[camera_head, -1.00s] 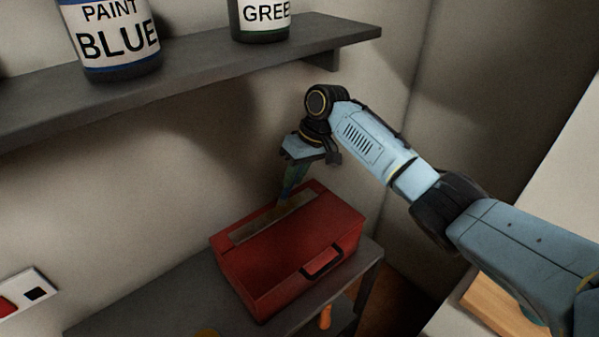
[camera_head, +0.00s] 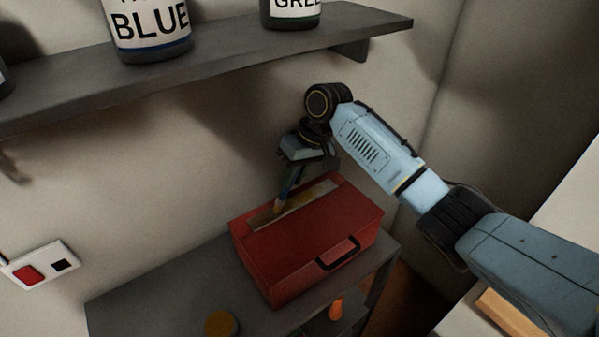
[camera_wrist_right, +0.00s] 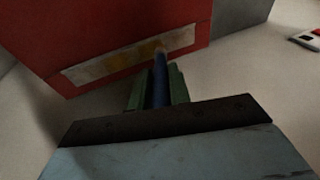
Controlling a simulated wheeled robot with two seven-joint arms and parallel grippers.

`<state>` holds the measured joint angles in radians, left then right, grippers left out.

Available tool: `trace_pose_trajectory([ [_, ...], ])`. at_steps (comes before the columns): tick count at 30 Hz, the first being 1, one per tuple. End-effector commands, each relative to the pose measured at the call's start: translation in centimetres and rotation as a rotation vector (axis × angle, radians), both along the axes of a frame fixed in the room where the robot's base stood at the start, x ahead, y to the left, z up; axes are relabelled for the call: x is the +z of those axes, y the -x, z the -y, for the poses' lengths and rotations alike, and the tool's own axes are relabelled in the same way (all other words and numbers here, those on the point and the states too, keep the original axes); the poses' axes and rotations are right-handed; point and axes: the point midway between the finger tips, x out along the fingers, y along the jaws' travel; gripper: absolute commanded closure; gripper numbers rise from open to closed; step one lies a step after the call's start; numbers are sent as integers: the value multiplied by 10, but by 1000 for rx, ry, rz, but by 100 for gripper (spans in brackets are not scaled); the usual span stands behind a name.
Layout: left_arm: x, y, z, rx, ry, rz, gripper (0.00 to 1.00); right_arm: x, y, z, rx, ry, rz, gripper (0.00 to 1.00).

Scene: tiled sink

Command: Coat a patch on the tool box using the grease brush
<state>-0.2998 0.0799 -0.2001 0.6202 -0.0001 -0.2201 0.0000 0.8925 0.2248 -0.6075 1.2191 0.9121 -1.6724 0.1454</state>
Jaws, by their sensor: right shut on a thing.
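The red tool box (camera_head: 300,255) stands on the grey lower shelf, its black handle facing front. A long, narrow dull patch (camera_head: 318,193) lies along the back of its lid. My right gripper (camera_head: 290,178) is above the patch, shut on the grease brush (camera_head: 279,204), which points down with its tip at the patch's left part. In the right wrist view, the brush's blue handle (camera_wrist_right: 161,88) is between the green fingers, its tip at the patch (camera_wrist_right: 95,72). Yellow-brown smears show on the patch there. Whether the bristles touch is hard to tell. My left gripper is not in view.
A round yellow-brown thing (camera_head: 221,323) sits on the lower shelf (camera_head: 150,305) at the front. An orange object (camera_head: 336,308) is below the box. Blue (camera_head: 150,28) and green (camera_head: 291,12) paint cans stand on the upper shelf. A switch plate (camera_head: 42,266) is on the wall at left.

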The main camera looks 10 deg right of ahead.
Motion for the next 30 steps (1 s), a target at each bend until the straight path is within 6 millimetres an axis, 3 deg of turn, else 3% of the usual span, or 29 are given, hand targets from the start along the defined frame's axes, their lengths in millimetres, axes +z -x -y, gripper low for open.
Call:
trace_pose_trajectory([
  [30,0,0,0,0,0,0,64,0,26,-63,2,-1,0,100],
])
